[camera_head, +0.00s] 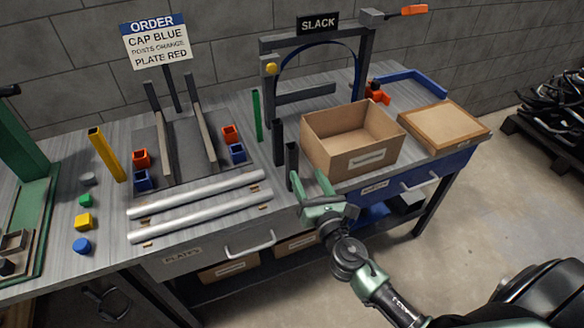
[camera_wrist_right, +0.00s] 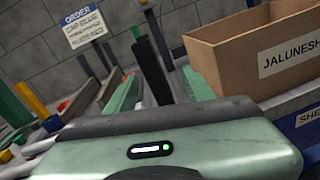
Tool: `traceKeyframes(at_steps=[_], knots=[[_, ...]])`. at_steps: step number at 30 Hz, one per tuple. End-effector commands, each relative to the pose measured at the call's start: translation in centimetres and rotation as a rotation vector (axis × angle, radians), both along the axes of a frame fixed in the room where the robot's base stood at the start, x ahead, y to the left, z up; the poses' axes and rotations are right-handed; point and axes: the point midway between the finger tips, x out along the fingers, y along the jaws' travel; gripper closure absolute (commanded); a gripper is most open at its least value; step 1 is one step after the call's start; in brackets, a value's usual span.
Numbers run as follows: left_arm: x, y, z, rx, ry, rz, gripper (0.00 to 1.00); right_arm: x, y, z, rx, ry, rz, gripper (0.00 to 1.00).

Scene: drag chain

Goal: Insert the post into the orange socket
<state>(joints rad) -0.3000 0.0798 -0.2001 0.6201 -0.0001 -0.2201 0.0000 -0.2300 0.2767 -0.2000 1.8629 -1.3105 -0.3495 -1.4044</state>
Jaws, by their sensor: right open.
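Two orange sockets, the left one (camera_head: 141,159) and the right one (camera_head: 230,135), sit beside the grey rails, each behind a blue socket (camera_head: 143,181). My left gripper is not in view.
A cardboard box (camera_head: 340,160) stands right of the gripper. A green post (camera_head: 257,115) and a yellow post (camera_head: 105,155) stand on the table. Two silver rails (camera_head: 195,194) lie in front of the sockets. A dark frame with a SLACK sign (camera_head: 317,22) stands behind.

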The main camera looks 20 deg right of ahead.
Motion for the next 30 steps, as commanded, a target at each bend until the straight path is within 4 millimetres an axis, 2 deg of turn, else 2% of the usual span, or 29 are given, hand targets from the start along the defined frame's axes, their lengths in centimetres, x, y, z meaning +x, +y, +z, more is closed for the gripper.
traceKeyframes(at_steps=[3, 6, 14, 18, 21, 30], knots=[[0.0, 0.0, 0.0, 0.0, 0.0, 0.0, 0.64, 0.9, 1.3, -0.4, -0.179, -0.001, 0.072, 0.47], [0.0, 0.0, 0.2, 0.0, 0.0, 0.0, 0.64, 1.7, 1.5, -0.4, -0.218, -0.002, 0.088, 0.47], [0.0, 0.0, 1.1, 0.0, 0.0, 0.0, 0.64, 4.6, 1.3, 0.2, -0.212, -0.003, 0.086, 0.47], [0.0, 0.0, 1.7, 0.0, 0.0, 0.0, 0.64, 6.8, 0.8, 0.8, -0.212, -0.003, 0.085, 0.47], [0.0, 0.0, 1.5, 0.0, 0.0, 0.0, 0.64, 8.0, 0.8, 0.4, -0.211, -0.002, 0.084, 0.47], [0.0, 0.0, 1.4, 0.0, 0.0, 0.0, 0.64, 8.6, 0.9, 0.3, -0.209, -0.001, 0.085, 0.47]])
